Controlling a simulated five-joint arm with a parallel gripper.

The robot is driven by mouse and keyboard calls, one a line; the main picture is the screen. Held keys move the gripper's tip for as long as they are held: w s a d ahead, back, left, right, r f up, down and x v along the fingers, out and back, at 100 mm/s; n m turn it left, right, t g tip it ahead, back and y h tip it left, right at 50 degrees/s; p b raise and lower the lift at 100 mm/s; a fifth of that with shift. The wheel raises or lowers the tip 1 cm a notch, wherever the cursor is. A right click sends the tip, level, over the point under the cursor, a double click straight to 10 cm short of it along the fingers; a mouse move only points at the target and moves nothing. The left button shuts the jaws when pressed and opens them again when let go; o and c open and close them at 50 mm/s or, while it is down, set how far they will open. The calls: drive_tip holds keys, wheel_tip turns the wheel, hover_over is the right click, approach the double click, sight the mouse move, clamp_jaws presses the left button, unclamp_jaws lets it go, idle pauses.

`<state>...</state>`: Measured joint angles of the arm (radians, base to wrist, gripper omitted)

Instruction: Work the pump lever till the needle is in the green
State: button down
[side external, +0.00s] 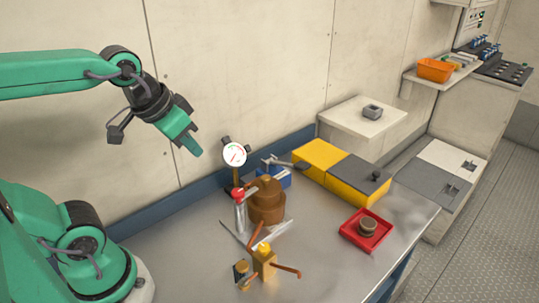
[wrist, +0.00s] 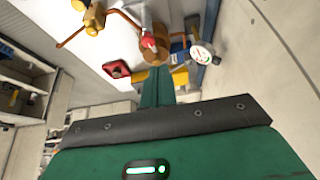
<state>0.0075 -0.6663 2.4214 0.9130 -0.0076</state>
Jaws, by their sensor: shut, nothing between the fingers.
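The round white gauge (side external: 234,154) stands on a post at the back of the bench; it also shows in the wrist view (wrist: 201,54). Its needle is too small to read against the coloured marks. A silver upright with a red knob (side external: 238,195) stands in front of the gauge, beside a stepped brown body (side external: 267,204). The red knob also shows in the wrist view (wrist: 149,42). I cannot tell for sure which part is the pump lever. My gripper (side external: 196,150) is shut and empty, in the air above and left of the gauge, touching nothing.
A brass fitting with a yellow top (side external: 264,262) and copper pipes is at the bench front. A yellow and grey box (side external: 338,172) stands at the back right. A red tray (side external: 365,230) holds a round brown item. The bench's left part is clear.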

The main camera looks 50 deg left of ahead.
drive_tip(key=w+d+g, duration=0.1)
drive_tip(key=w+d, duration=0.1)
drive_tip(key=w, duration=0.9)
drive_tip(key=w+d+r+g, duration=0.1)
drive_tip(key=w, duration=1.1)
drive_tip(key=shift+w+d+r, duration=0.2)
drive_tip(key=shift+w+d, duration=0.05)
drive_tip(key=shift+d, duration=0.15)
drive_tip(key=shift+f, duration=0.1)
hover_over(303, 164)
drive_tip(key=f, duration=0.7)
drive_tip(key=s+f, duration=0.1)
drive_tip(key=f, duration=0.3)
drive_tip(key=shift+a+f, duration=0.2)
drive_tip(key=shift+f, duration=0.15)
drive_tip(key=shift+d+f, duration=0.15)
drive_tip(key=shift+f, duration=0.7)
